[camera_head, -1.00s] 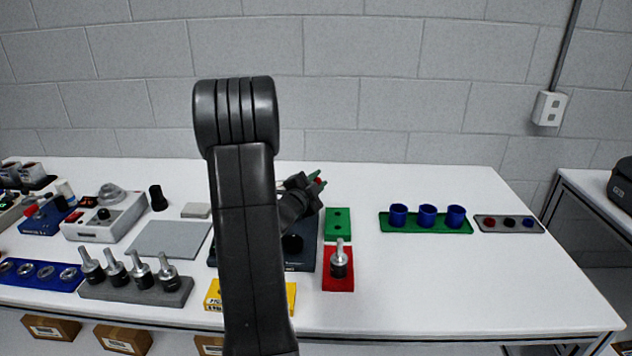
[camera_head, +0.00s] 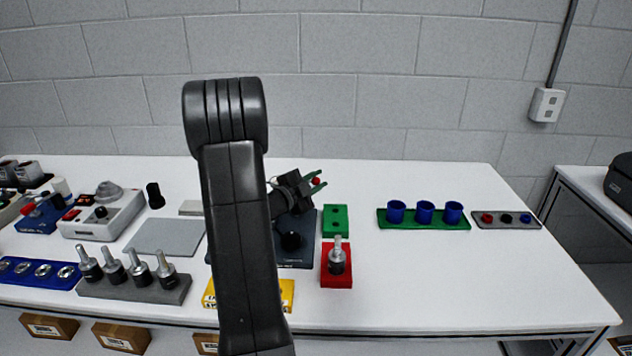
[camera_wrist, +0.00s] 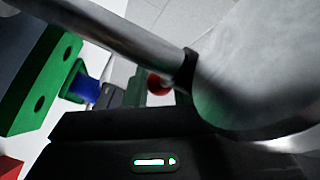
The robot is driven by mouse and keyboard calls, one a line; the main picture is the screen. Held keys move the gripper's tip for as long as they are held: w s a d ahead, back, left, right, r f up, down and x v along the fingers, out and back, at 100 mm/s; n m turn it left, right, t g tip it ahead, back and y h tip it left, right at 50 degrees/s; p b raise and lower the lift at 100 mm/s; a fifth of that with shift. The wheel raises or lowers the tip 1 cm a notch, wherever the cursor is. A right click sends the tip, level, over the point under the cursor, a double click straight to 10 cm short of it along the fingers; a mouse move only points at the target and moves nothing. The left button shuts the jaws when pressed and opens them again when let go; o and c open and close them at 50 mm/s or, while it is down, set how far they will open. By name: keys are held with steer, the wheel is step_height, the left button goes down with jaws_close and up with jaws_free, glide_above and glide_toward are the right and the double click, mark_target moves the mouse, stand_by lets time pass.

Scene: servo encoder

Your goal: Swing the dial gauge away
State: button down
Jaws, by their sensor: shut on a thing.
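My gripper (camera_head: 316,181) has green fingertips around a small red ball knob (camera_head: 316,181) above the back of a dark base plate (camera_head: 300,260). The red knob also shows in the wrist view (camera_wrist: 158,84), partly hidden by a metal rod. That rod (camera_wrist: 130,40) runs across the wrist view to a black collar and a large grey rounded body (camera_wrist: 255,75), close to the camera. I cannot tell for sure whether this body is the dial gauge; no dial face shows. My arm hides part of the base plate, which carries a black round part (camera_head: 291,241).
A green block with two holes (camera_head: 335,229) and a red block (camera_head: 336,279) with a metal-tipped part stand right of the base plate. A yellow block (camera_head: 287,296) lies in front. A green tray (camera_head: 425,226) holds blue cups farther right. The back right tabletop is clear.

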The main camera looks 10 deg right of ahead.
steer(key=c, duration=1.3)
jaws_free()
steer(key=shift+f, duration=0.1)
steer(key=shift+o, duration=0.2)
step_height(320, 180, up, 10)
steer(key=shift+r, duration=0.1)
